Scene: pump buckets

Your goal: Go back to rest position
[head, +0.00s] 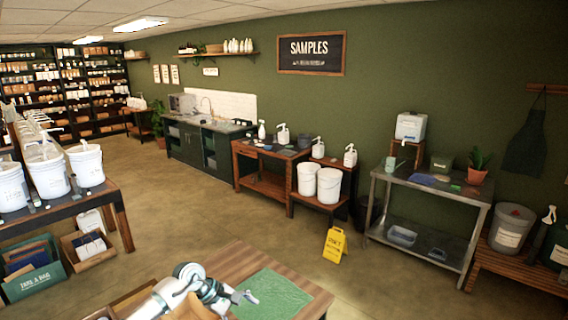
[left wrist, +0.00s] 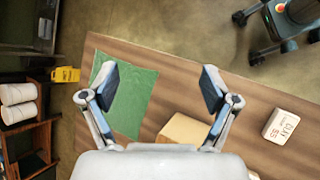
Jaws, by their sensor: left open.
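My left gripper (head: 243,297) is at the bottom of the head view, above a wooden table (head: 232,262) and beside a green cloth (head: 272,294). In the left wrist view the two fingers of the gripper (left wrist: 158,88) are spread wide with nothing between them. The green cloth (left wrist: 128,100) lies flat on the table there, partly behind the left finger. A cardboard-coloured block (left wrist: 182,131) sits near the right finger. My right gripper does not show in either view.
A white box with writing (left wrist: 287,124) lies on the table at the right of the wrist view. A yellow floor sign (head: 335,245) stands beyond the table. White pump buckets (head: 47,172) stand on a table at the left. Open floor (head: 200,215) lies between.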

